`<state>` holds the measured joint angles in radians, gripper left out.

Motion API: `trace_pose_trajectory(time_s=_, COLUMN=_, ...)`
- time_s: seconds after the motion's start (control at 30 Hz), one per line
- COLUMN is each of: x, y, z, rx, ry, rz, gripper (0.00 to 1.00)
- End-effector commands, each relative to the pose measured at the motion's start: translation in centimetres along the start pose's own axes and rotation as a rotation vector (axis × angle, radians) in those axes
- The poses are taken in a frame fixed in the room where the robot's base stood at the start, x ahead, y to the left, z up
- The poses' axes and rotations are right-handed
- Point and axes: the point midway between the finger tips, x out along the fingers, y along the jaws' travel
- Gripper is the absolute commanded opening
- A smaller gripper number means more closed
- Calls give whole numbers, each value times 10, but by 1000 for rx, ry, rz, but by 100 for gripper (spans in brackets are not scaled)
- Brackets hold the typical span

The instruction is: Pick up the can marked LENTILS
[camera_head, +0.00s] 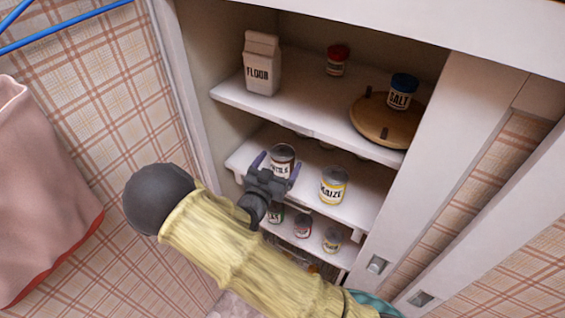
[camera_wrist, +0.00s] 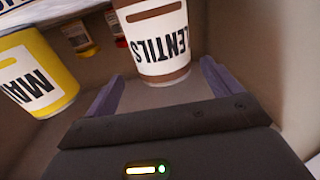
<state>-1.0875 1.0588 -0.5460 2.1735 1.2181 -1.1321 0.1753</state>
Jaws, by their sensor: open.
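The LENTILS can (camera_head: 283,158), brown and white, stands on the middle shelf of the cupboard. In the wrist view the LENTILS can (camera_wrist: 157,42) is at the top centre, its label upside down. My gripper (camera_head: 279,166) is open, with one finger on each side of the can in the head view. In the wrist view my gripper (camera_wrist: 160,82) has its fingertips near the can's base end. I cannot tell whether either finger touches it. My gripper hides the can's lower part in the head view.
A yellow MAIZE can (camera_head: 333,185) stands just right, also in the wrist view (camera_wrist: 33,72). Above are a FLOUR carton (camera_head: 262,64), a red-lidded jar (camera_head: 337,60) and a SALT jar (camera_head: 401,92) on a round wooden board (camera_head: 376,126). Several cans stand below.

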Motion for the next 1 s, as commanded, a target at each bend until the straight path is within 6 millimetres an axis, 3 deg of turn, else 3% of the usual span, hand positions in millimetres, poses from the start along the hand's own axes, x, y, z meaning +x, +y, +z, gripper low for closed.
trace_pose_trajectory(time_s=0.3, x=43, y=-4, z=4, rx=-1, ry=1, rz=3, gripper=90)
trace_pose_trajectory(time_s=0.87, x=45, y=-5, z=5, rx=0, ry=0, rz=2, gripper=90)
trace_pose_trajectory(time_s=1.0, x=45, y=-5, z=5, rx=0, ry=0, rz=2, gripper=65)
